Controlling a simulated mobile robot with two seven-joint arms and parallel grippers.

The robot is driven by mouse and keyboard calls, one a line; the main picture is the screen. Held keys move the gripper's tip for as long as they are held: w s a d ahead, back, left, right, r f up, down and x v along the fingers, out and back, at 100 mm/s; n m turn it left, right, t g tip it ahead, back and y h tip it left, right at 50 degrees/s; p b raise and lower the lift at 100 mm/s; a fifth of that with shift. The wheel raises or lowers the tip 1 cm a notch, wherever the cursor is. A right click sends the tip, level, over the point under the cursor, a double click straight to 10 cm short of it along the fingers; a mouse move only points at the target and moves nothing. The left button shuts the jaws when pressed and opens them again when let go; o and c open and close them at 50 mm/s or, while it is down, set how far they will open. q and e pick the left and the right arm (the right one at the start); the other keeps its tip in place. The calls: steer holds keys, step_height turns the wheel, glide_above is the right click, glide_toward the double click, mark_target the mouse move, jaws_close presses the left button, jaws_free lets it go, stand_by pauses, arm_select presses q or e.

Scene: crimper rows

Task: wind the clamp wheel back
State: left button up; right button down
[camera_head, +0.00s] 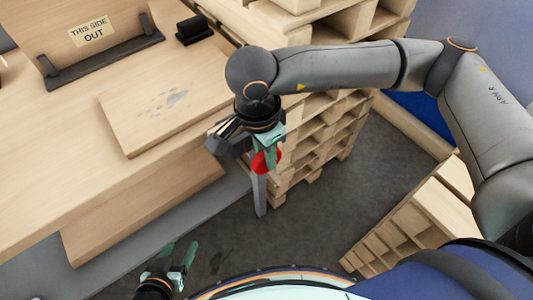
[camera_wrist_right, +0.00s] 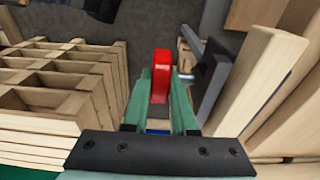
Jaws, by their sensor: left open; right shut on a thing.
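The red clamp wheel (camera_head: 259,163) is at the bench's right edge, partly covered by my right gripper. In the right wrist view the wheel (camera_wrist_right: 161,75) stands between the two green fingers. My right gripper (camera_head: 270,155) is shut on it. The dark grey clamp (camera_head: 219,144) sits at the bench edge beside the wheel. A grey bar (camera_head: 260,196) hangs down below the wheel. In the right wrist view a grey metal part (camera_wrist_right: 211,68) lies just right of the wheel. My left gripper (camera_head: 178,258) is open and empty at the bottom, well away from the clamp.
The wooden bench (camera_head: 60,205) fills the left. A loose board (camera_head: 165,105) with a grey smudge lies on it, near an upright panel labelled "THIS SIDE OUT" (camera_head: 90,32). Stacked pallets (camera_head: 318,140) stand close behind my right gripper. Another pallet (camera_head: 415,225) is at the right. Grey floor lies between.

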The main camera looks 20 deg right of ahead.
mark_target(258, 158)
steer(key=c, duration=1)
jaws_free()
steer(key=shift+r, duration=0.1)
step_height(258, 158, up, 12)
steer(key=a+p, duration=0.1)
steer(key=shift+s+a+r, duration=0.15)
steer(key=shift+s+a, duration=0.15)
steer(key=shift+a, duration=0.05)
